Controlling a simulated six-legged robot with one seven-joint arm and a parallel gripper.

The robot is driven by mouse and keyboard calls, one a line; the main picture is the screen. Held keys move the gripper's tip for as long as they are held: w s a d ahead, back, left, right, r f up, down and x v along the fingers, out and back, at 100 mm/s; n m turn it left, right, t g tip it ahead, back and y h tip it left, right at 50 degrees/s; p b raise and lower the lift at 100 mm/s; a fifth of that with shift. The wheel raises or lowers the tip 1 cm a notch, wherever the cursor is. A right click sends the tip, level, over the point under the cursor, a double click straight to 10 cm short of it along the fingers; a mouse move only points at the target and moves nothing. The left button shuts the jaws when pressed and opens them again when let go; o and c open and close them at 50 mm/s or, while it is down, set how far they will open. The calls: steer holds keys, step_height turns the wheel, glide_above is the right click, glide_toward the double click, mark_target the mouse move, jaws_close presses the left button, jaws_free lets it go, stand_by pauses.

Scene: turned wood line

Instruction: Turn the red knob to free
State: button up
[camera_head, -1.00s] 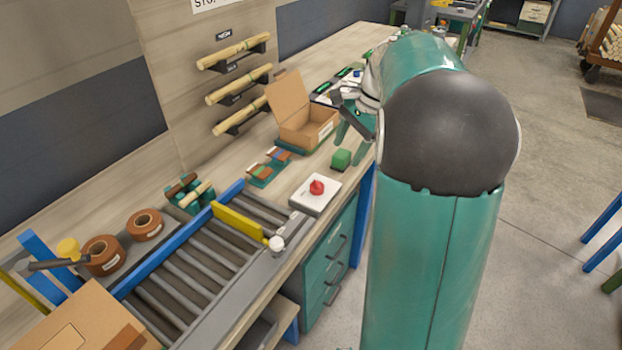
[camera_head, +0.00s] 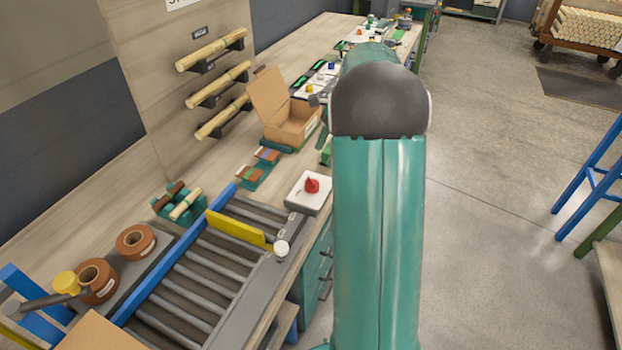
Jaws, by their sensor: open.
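The red knob (camera_head: 312,185) sits on top of a white box (camera_head: 300,198) at the front edge of the bench, just right of the roller conveyor. Its pointed shape shows, but any markings around it are too small to read. My gripper (camera_head: 319,100) is mostly hidden behind my own arm. Only a grey part of it shows near the open carton, beyond the knob and apart from it. It is open, and nothing shows in it.
A roller conveyor (camera_head: 205,275) with a yellow bar (camera_head: 236,229) lies left of the white box. An open carton (camera_head: 290,122) stands farther back. A green block (camera_head: 326,151) is partly hidden by my arm. Open floor (camera_head: 480,200) lies to the right.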

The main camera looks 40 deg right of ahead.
mark_target(312, 185)
steer(key=x, duration=1)
steer(key=shift+f, duration=0.1)
steer(key=shift+c, duration=0.2)
steer(key=c, duration=1)
